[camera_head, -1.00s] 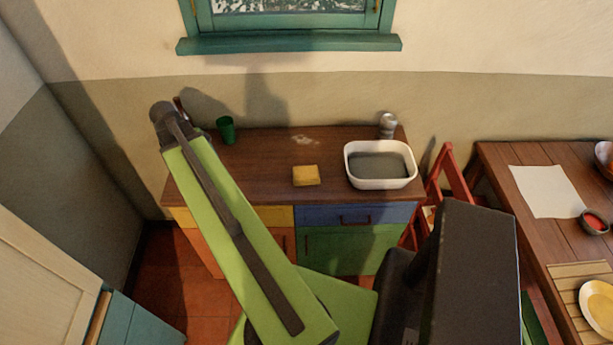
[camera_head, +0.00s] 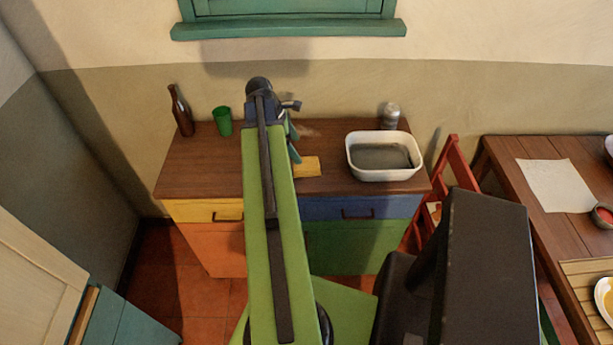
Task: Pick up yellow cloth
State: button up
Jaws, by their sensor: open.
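The yellow cloth (camera_head: 308,167) is a small folded block on the brown top of the cabinet, near its middle. My green arm reaches up across the view and hides the cloth's left side. My gripper (camera_head: 294,146) is past the arm's far end, partly hidden by it, with teal fingers pointing down just behind and left of the cloth in the picture. It is open. I cannot tell its exact height above the top, and no contact with the cloth is clear.
On the brown cabinet top (camera_head: 200,163) stand a white basin (camera_head: 354,160) to the right of the cloth, a metal shaker (camera_head: 389,115) behind it, a green cup (camera_head: 224,121) and a brown bottle (camera_head: 182,110) at left. A red chair (camera_head: 459,165) and a table (camera_head: 510,190) are at right.

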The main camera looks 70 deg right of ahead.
jog(key=b, duration=0.3)
send_over(304, 163)
jog(key=w+a, duration=0.1)
notch_tip(304, 163, down, 4)
jog(key=shift+w+a+f, duration=0.1)
jog(key=shift+w+f, duration=0.05)
jog(key=shift+f, duration=0.2)
jog(key=shift+s+r, duration=0.1)
jog(key=shift+s, duration=0.1)
jog(key=b+x, duration=0.5)
jog(key=shift+w+f, duration=0.25)
jog(key=shift+f, duration=0.05)
jog(key=shift+r, duration=0.2)
jog(key=shift+f, duration=0.2)
jog(key=c, duration=1.4)
jog(key=shift+c, duration=0.2)
